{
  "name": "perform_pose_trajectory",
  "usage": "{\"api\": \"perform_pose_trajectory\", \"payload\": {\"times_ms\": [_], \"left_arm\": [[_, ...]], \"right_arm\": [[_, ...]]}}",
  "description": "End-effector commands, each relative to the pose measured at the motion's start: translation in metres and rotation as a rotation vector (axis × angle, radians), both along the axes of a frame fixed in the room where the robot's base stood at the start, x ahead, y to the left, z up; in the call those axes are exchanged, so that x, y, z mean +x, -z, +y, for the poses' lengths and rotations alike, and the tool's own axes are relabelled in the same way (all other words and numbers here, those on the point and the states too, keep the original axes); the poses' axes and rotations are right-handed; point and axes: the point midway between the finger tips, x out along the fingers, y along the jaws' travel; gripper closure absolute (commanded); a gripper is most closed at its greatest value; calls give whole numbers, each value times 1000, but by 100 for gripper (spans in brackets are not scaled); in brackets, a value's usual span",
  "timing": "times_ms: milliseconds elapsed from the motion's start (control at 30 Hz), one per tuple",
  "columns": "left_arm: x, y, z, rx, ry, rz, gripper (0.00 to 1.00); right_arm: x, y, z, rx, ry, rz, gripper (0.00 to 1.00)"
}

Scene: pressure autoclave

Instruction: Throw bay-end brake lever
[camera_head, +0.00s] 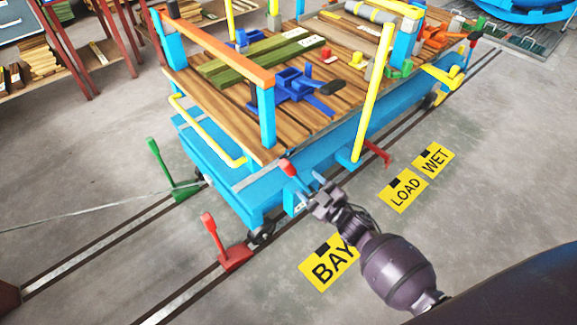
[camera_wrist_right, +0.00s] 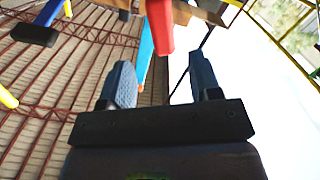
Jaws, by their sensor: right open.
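A lever with a red grip (camera_head: 287,168) stands at the near corner of the blue cart (camera_head: 335,165). This looks like the bay-end brake lever. My right gripper (camera_head: 309,186) is open just right of the red grip, with nothing held. In the right wrist view the red grip (camera_wrist_right: 159,25) shows just beyond the two dark fingertips (camera_wrist_right: 160,72), in line with the gap. I cannot tell whether it touches a finger. A second red lever (camera_head: 377,152) sticks out from the cart's long side. My left gripper is not in view.
The cart stands on floor rails (camera_head: 85,250) with its wooden deck loaded. A green lever (camera_head: 158,160) and a red lever (camera_head: 211,225) stand by the rails. Yellow BAY (camera_head: 318,275), LOAD (camera_head: 403,194) and WET (camera_head: 433,160) plates lie on open floor.

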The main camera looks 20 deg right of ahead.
Motion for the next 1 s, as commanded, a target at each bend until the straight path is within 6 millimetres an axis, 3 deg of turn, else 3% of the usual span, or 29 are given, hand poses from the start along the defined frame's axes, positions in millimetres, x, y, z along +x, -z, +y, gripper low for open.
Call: {"api": "perform_pose_trajectory", "payload": {"times_ms": [267,700,1000], "left_arm": [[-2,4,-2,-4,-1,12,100],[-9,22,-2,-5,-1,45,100],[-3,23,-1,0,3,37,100]], "right_arm": [[10,-4,9,37,-28,-16,43],[75,-2,32,35,-27,-13,43],[98,-4,41,36,-25,-14,43]]}}
